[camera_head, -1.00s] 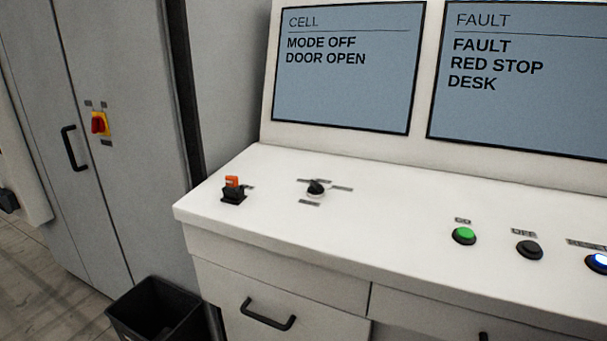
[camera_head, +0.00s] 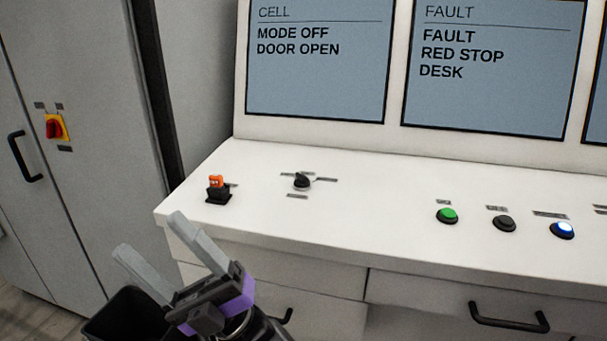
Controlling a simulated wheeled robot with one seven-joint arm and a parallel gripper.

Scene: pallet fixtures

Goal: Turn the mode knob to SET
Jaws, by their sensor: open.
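The mode knob (camera_head: 302,181) is a small black knob on the white desk top, with small labels around it that are too small to read. The CELL screen (camera_head: 316,60) behind it reads MODE OFF and DOOR OPEN. My gripper (camera_head: 150,238) is in front of the desk's left front corner, to the left of and lower in the picture than the knob. Its two grey fingers are apart, with nothing between them. It is clear of the knob.
An orange-topped black device (camera_head: 217,190) stands left of the knob. Green (camera_head: 447,215), black (camera_head: 503,223) and blue-lit (camera_head: 562,229) buttons are to the right. A FAULT screen (camera_head: 490,75) reads RED STOP DESK. A black bin (camera_head: 115,318) and grey cabinet (camera_head: 90,130) are at left.

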